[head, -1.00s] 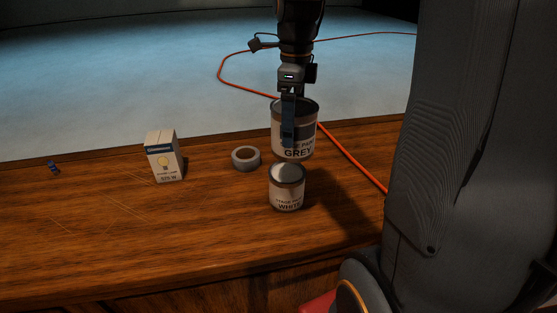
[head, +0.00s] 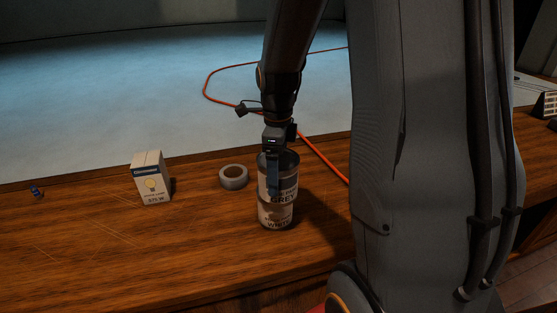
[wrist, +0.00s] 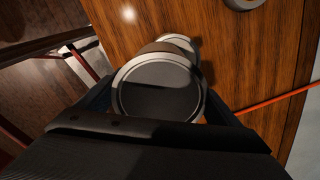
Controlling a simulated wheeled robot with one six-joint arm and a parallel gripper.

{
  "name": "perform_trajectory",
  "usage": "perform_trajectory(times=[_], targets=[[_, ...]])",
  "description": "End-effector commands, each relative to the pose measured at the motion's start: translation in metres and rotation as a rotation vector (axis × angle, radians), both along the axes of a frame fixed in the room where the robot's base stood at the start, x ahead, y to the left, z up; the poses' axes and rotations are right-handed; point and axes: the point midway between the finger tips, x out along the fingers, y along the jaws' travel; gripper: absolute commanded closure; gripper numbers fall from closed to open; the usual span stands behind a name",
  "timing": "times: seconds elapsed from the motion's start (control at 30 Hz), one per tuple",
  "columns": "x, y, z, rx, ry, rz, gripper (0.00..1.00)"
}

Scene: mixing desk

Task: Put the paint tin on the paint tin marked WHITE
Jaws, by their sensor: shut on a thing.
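The paint tin marked GREY (head: 289,183) is upright in my gripper (head: 273,188), whose dark fingers clasp its sides. The paint tin marked WHITE (head: 275,218) stands upright on the wooden desk, directly below the GREY tin in the head view. No clear gap shows between them there, but I cannot tell if they touch. In the wrist view the GREY tin's round lid (wrist: 157,80) lies between the fingers. Part of the WHITE tin (wrist: 182,41) shows past its far edge; the rest is hidden.
A roll of tape (head: 233,177) lies left of the tins, with a light bulb box (head: 151,182) further left. A small blue object (head: 36,191) lies at far left. An orange cable (head: 322,160) runs behind the tins. The front left desk is clear.

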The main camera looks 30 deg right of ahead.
Motion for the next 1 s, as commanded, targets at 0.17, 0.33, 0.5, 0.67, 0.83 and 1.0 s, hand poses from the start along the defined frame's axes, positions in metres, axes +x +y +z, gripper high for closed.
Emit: perform_trajectory(times=[0.17,0.33,0.5,0.67,0.83,1.0], targets=[[0.001,0.0,-0.004,0.0,-0.004,0.0,0.76],[0.001,0.0,-0.004,0.0,-0.004,0.0,0.76],[0.0,0.0,-0.008,0.0,0.0,0.0,0.12],[0.0,0.0,-0.007,0.0,0.0,0.0,0.0],[0.0,0.0,-0.006,-0.001,-0.001,0.0,0.0],[0.001,0.0,0.006,-0.001,-0.004,0.0,0.0]])
